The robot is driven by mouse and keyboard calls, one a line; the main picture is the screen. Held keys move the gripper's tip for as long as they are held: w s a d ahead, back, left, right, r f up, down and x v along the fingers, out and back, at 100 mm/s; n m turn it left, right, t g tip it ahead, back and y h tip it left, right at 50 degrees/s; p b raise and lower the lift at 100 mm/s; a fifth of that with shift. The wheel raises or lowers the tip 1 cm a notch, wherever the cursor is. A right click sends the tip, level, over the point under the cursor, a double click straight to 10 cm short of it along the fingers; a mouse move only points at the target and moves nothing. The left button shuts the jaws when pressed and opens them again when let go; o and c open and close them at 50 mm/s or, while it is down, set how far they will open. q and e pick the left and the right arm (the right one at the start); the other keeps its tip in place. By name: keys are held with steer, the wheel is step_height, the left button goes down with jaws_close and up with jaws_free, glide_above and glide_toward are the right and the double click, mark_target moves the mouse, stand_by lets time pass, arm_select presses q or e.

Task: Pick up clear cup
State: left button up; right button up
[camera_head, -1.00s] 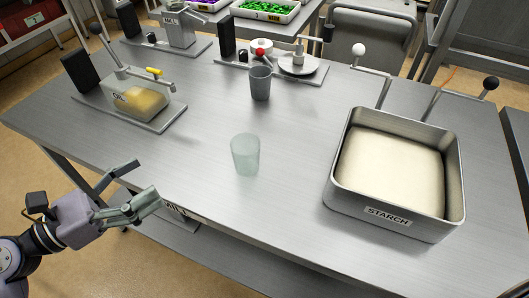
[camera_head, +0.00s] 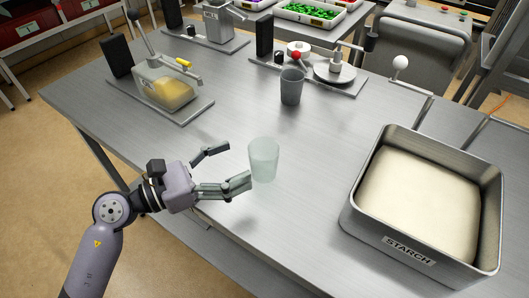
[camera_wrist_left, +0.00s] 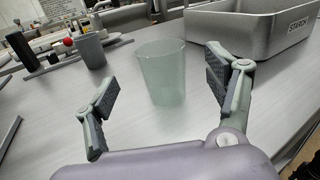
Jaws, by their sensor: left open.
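The clear cup (camera_head: 263,160) is a pale greenish see-through tumbler, upright on the metal table. My left gripper (camera_head: 236,166) is open and empty, just left of the cup in the head view, with one fingertip close to the cup's near left side. I cannot tell whether that fingertip touches it. In the left wrist view the cup (camera_wrist_left: 163,72) stands ahead, between the two spread fingers (camera_wrist_left: 163,92) and beyond them. My right gripper is in neither view.
A grey cup (camera_head: 291,86) stands behind the clear cup. A metal STARCH bin (camera_head: 405,249) of pale powder stands at the right. A dispenser with yellow content (camera_head: 168,91) is at the back left. The table (camera_head: 325,135) is bare around the clear cup.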

mark_target(263, 152)
arm_select(q)
steer(key=x, duration=0.2)
steer(key=shift+w+d, duration=0.15)
steer(key=shift+d, duration=0.05)
steer(key=shift+w+d+r+p, duration=0.1)
steer(key=shift+w+d+p, duration=0.05)
steer(key=shift+d+p, duration=0.2)
steer(key=p+x, duration=0.1)
steer(key=x, duration=0.2)
steer(key=shift+w+d, duration=0.15)
steer(key=shift+d, duration=0.15)
steer(key=shift+w+d+f, duration=0.2)
steer(key=shift+d+f, duration=0.05)
steer(key=shift+d, duration=0.1)
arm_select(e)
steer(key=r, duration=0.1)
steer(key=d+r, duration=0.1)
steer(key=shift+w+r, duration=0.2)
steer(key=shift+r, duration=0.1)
arm_select(q)
steer(key=shift+a, duration=0.1)
steer(key=c, duration=1.2)
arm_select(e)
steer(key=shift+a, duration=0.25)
